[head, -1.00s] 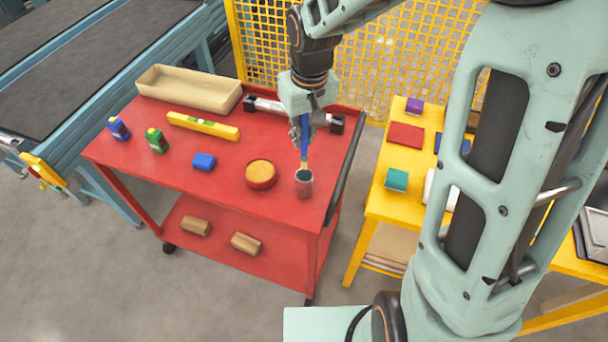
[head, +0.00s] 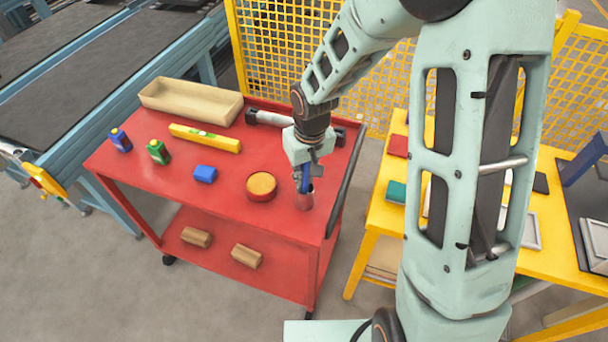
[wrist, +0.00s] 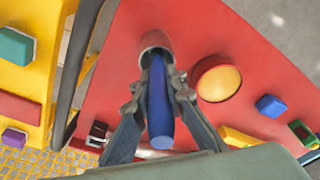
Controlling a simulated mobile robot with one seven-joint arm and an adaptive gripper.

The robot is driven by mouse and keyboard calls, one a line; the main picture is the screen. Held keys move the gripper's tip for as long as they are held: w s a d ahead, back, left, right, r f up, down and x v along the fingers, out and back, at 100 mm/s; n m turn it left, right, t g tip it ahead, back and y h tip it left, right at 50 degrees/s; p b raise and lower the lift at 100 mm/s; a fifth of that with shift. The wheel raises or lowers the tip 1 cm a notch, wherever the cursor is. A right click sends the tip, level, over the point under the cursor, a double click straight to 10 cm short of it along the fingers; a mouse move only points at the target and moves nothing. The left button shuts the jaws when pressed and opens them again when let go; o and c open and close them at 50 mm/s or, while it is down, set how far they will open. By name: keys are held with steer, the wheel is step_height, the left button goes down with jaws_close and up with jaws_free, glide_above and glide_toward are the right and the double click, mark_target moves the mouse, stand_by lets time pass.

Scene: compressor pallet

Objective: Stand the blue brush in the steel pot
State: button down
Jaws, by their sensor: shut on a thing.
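The steel pot (head: 304,201) stands upright near the right front corner of the red cart's top. My gripper (head: 303,174) is directly above it, pointing down, shut on the blue brush (head: 304,183). In the wrist view, the blue brush (wrist: 159,108) runs between the two fingers (wrist: 157,80) toward the pot's round mouth (wrist: 155,41). The brush's lower end is hidden inside the pot mouth. The brush looks close to upright. Whether it touches the pot's bottom cannot be seen.
A round yellow-topped red tin (head: 261,186) stands just left of the pot. A blue block (head: 205,174), bottles, a yellow level (head: 205,138) and a beige tray (head: 190,108) lie farther left. A dark handle (head: 345,185) edges the cart's right side, beside a yellow table (head: 376,215).

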steer(key=shift+f, duration=0.25)
steer(key=c, duration=2)
jaws_free()
steer(key=shift+r, duration=0.1)
steer(key=shift+o, duration=0.2)
steer(key=shift+r, duration=0.15)
step_height(320, 180, up, 12)
steer(key=s, duration=0.1)
steer(key=shift+s+d, duration=0.35)
steer(key=shift+d, duration=0.05)
steer(key=shift+w, duration=0.1)
